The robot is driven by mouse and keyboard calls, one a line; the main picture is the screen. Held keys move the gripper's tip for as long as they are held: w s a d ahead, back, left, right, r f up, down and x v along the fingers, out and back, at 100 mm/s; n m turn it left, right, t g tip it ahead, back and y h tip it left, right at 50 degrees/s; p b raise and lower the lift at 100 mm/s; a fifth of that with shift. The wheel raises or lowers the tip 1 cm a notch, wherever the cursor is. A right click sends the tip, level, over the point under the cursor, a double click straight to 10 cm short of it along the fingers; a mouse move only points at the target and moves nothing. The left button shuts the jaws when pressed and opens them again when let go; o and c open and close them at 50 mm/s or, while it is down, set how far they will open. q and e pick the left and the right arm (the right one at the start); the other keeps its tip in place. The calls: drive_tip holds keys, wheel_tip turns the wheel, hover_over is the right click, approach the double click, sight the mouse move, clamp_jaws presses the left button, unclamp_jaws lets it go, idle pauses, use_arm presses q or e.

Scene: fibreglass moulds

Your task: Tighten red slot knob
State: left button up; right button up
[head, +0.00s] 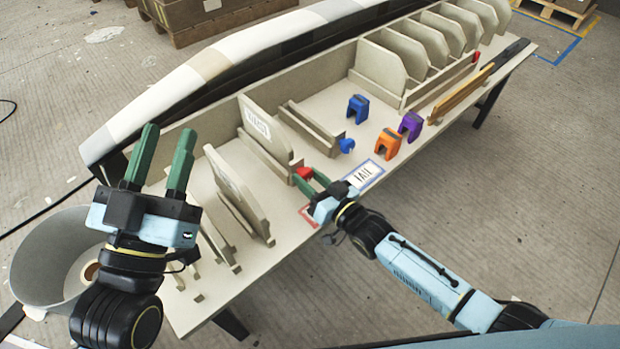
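A small red knob (304,173) sits at the near end of a beige slot on the long table, just right of an upright board marked with lettering (262,127). My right gripper (308,182) reaches in from the lower right, its green fingers at the red knob, one on either side as far as I can see. Whether they press on it is too small to tell. My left gripper (165,155) is raised at the left, fingers pointing up, apart and empty.
A blue knob (346,145) is on the neighbouring slot. Blue (358,108), orange (388,143) and purple (411,125) clamp-like pieces stand to the right. A framed label (364,174) lies at the table's front edge. A grey bin (50,262) stands at the lower left.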

drive_tip(key=c, duration=0.4)
use_arm(q)
drive_tip(key=shift+w+a+f+g+y+p, duration=0.15)
drive_tip(key=shift+w+f+g+p, duration=0.15)
drive_tip(key=shift+f+g, duration=0.5)
drive_tip(key=shift+w+f+g+y+p, duration=0.15)
drive_tip(key=shift+w+f+g, duration=0.25)
drive_tip(key=shift+f, duration=0.55)
use_arm(e)
drive_tip(key=shift+m, duration=1.4)
use_arm(q)
drive_tip(key=shift+s, duration=0.15)
use_arm(e)
drive_tip(key=o, duration=1)
